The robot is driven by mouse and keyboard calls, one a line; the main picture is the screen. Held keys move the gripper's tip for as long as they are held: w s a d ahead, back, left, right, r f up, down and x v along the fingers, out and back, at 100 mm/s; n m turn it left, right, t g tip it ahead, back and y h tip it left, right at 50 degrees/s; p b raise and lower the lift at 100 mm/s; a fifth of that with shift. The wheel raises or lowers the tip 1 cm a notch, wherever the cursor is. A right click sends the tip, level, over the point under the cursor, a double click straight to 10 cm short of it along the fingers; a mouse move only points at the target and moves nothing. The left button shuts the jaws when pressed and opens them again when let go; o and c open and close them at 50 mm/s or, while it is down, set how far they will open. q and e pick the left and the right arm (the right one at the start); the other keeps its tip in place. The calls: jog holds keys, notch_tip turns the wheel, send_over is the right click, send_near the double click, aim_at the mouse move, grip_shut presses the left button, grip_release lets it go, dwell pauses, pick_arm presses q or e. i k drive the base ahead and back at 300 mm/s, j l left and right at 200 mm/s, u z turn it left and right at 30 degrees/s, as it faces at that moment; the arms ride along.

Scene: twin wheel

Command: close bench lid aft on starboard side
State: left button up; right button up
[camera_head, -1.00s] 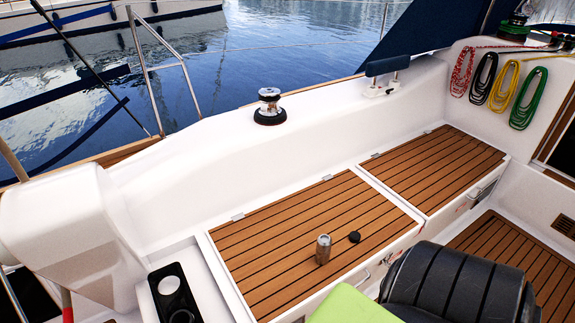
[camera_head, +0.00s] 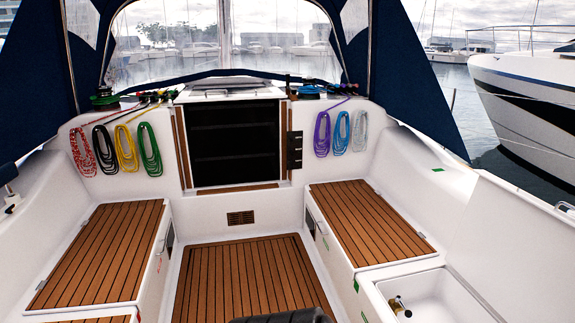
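The aft starboard bench lid (camera_head: 515,245) stands raised at the right edge, its plain white underside facing the cockpit. Below it the aft starboard locker (camera_head: 432,288) is open, a white bin cut off by the bottom edge. A small bottle-like object (camera_head: 400,306) with a yellowish part is inside. The forward starboard bench lid (camera_head: 368,223), with teak slats, lies flat and shut just ahead of the open locker. Neither of my grippers is in view.
The port bench (camera_head: 100,250) lies flat at left. A side wall (camera_head: 425,170) borders the starboard bench.

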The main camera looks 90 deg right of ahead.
aim_at(516, 249)
jog(key=l+z, duration=0.1)
jog(key=z, duration=4.3)
